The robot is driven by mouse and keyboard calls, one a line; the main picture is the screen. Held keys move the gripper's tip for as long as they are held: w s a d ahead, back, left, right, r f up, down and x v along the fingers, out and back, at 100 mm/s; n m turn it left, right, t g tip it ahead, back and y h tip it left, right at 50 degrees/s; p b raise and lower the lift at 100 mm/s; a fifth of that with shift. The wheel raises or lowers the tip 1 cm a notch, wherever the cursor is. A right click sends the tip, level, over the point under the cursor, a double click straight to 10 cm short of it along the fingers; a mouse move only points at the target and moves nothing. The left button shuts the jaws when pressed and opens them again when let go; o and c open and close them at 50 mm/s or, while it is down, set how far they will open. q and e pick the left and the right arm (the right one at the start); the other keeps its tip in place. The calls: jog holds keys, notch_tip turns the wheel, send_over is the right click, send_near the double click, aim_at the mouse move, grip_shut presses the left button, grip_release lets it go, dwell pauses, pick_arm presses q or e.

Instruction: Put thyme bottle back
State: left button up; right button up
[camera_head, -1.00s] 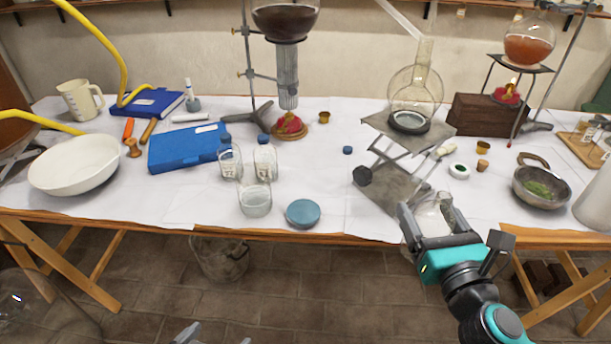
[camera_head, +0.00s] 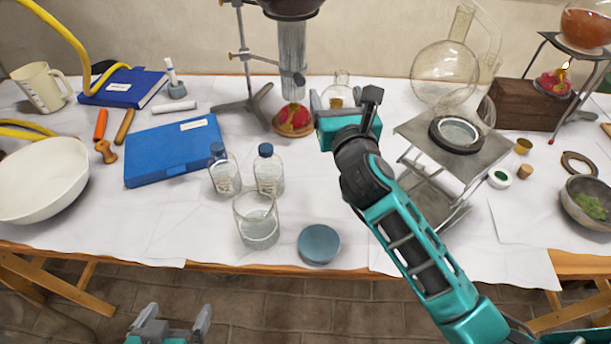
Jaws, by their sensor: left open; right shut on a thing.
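My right gripper (camera_head: 343,108) is shut on a small clear glass bottle (camera_head: 341,78), an uncapped one, at the back middle of the table. I take it to be the thyme bottle; no label shows on it. The gripper and forearm hide its lower part, so I cannot tell whether it touches the table. Two similar clear bottles with blue caps (camera_head: 225,172) (camera_head: 269,172) stand upright left of my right arm; their labels are too small to read. My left gripper (camera_head: 172,322) is open and empty, low in front of the table.
A glass beaker (camera_head: 257,222) and round blue lid (camera_head: 319,244) stand near the front edge. A blue case (camera_head: 172,150) lies left of the bottles. A lab jack (camera_head: 460,160) stands right of my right arm.

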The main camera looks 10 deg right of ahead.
jog(key=shift+w+a+f+b, duration=0.3)
jog(key=shift+f+b, duration=0.65)
jog(key=shift+f, duration=2.15)
jog(key=shift+w+a+f+b, duration=0.15)
jog(key=shift+w+f+b, duration=0.65)
jog(key=shift+f, duration=2.25)
jog(key=shift+w+a+f+b, duration=0.2)
jog(key=shift+f+b, duration=0.95)
jog(key=shift+f, duration=1.95)
jog(key=shift+f, duration=0.2)
jog(key=o, duration=1.4)
jog(key=shift+c, duration=0.2)
